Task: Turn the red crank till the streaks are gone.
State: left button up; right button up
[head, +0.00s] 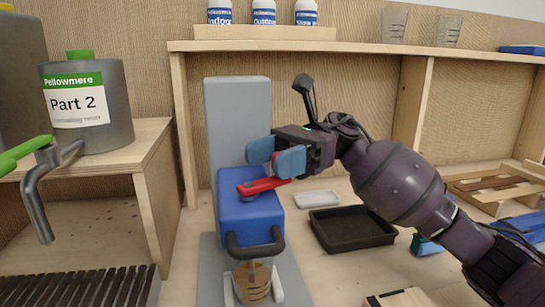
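The red crank (262,186) sits on top of the blue head (250,212) of a grey-backed mixing stand (238,105). Its arm points right and slightly back. My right gripper (276,158) has blue fingertips on either side of the crank's outer end and looks shut on its knob, which the fingers mostly hide. Below the blue head, a clear cup (252,284) stands on the grey base with a stirrer reaching into it. The cup's contents are amber-brown with darker streaks. My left gripper is not in view.
A black tray (351,229) and a small white dish (317,198) lie right of the stand. A grey container labelled "Part 2" (88,105) stands on a wooden shelf at left, near a green-handled tap (40,185). White bottles (263,13) stand above.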

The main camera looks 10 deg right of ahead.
jog(key=shift+w+d, duration=0.1)
jog(key=shift+d, duration=0.05)
jog(key=shift+w+d, duration=0.15)
jog(key=shift+d, duration=0.05)
jog(key=v, duration=1)
jog(key=shift+b, duration=0.45)
dwell(0.4)
